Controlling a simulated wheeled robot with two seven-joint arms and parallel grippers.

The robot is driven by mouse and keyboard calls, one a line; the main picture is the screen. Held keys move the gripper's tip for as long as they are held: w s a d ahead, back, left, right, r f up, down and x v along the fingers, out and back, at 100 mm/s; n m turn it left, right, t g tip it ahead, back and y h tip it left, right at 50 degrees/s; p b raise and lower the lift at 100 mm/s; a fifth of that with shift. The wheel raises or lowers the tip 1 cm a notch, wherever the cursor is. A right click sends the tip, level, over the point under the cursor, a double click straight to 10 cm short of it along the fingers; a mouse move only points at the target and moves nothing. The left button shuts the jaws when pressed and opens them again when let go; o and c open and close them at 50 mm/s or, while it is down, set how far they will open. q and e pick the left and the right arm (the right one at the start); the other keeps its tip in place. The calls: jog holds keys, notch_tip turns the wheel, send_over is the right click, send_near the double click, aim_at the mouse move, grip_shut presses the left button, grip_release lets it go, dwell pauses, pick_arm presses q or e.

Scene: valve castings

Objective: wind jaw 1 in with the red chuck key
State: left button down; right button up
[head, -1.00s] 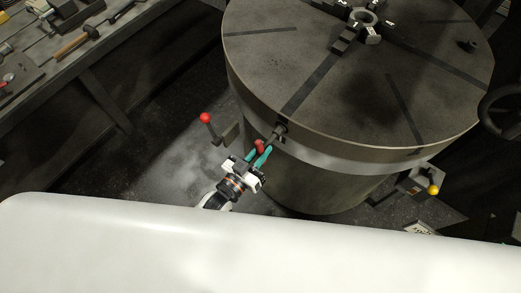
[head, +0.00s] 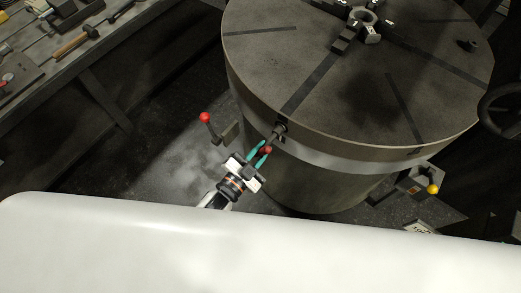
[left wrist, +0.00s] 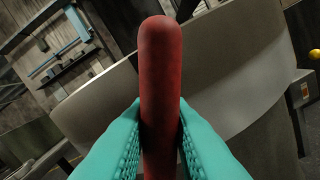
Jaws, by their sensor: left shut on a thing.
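The red chuck key (head: 267,150) sits at the rim of the round table, its grey shank (head: 279,131) at the socket in line with a dark radial slot. In the left wrist view its red handle (left wrist: 161,70) stands upright between the teal fingers. My left gripper (head: 262,151) is shut on this red handle. Jaw 1 (head: 344,40) is a dark stepped block on the table top, at the inner end of that slot, near a pale ring (head: 364,17). How deep the key sits in the socket is hidden. My right gripper is not in view.
The round table (head: 300,55) fills the upper right. A red-knobbed lever (head: 205,118) stands just left of my gripper, and a yellow-knobbed one (head: 433,189) is at the right. A bench with tools (head: 75,43) is at the upper left. Dark floor lies between.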

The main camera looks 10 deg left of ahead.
pick_arm(q)
jog(key=shift+d, duration=0.1)
dwell(0.3)
jog(key=c, duration=1.3)
grip_release()
jog(key=shift+o, duration=0.2)
jog(key=shift+f, duration=0.1)
jog(key=shift+p+v, duration=0.75)
jog(key=shift+v, duration=1.55)
jog(key=shift+p+v, duration=0.45)
jog(key=shift+v, duration=1.8)
